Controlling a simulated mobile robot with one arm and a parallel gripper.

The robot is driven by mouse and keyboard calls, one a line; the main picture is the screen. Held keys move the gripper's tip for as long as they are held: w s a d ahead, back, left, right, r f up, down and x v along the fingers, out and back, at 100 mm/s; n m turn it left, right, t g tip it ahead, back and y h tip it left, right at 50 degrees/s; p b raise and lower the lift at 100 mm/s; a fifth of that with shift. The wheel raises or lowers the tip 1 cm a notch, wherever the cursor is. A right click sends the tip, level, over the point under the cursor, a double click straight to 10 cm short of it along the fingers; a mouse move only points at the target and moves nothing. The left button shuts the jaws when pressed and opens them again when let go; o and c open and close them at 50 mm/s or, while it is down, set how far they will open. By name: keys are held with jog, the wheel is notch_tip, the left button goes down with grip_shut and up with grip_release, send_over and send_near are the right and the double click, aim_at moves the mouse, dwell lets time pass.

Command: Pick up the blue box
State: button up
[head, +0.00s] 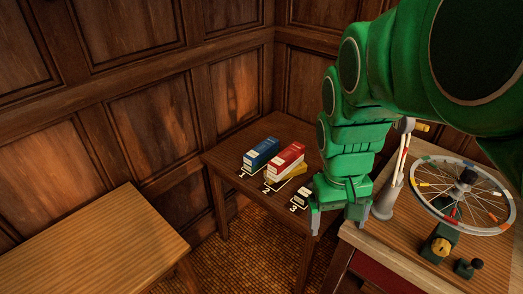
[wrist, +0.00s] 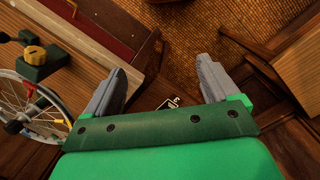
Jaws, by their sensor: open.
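The blue box (head: 261,153) has a white lower part and lies on the small wooden table (head: 228,160) in the corner, by the label 1. My gripper (head: 336,226) hangs pointing down at the right front of that table, to the right of the blue box and apart from it. In the wrist view my gripper (wrist: 158,88) shows two grey fingers spread wide with nothing between them. The blue box is not visible in the wrist view.
A small dark item (head: 303,196) lies by label 3. A workbench (head: 398,238) with a spoked wheel (head: 483,188) is on the right. Another table (head: 90,240) stands at left.

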jog(key=w+r+m+h, duration=0.15)
jog(key=w+m, duration=0.25)
jog(key=w, duration=1.1)
jog(key=m+t, duration=0.4)
jog(key=m, duration=0.1)
send_over(261, 148)
jog(key=s, duration=0.2)
jog(key=shift+h, duration=0.45)
jog(key=f, duration=2.4)
jog(key=shift+w+a+f, duration=0.15)
jog(key=shift+a, duration=0.25)
jog(key=shift+w+a+f, duration=0.2)
jog(key=shift+w+f, duration=0.05)
jog(key=shift+f, duration=0.45)
jog(key=shift+x, duration=1.1)
jog(key=x, duration=0.3)
jog(key=shift+s+a+f, duration=0.15)
jog(key=shift+a+f, duration=0.05)
jog(key=shift+w+d+f+t, duration=0.1)
jog(key=shift+w+f+t, duration=0.05)
jog(key=shift+f, duration=0.3)
jog(key=shift+w+d+f+t, duration=0.15)
jog(key=shift+f, duration=0.3)
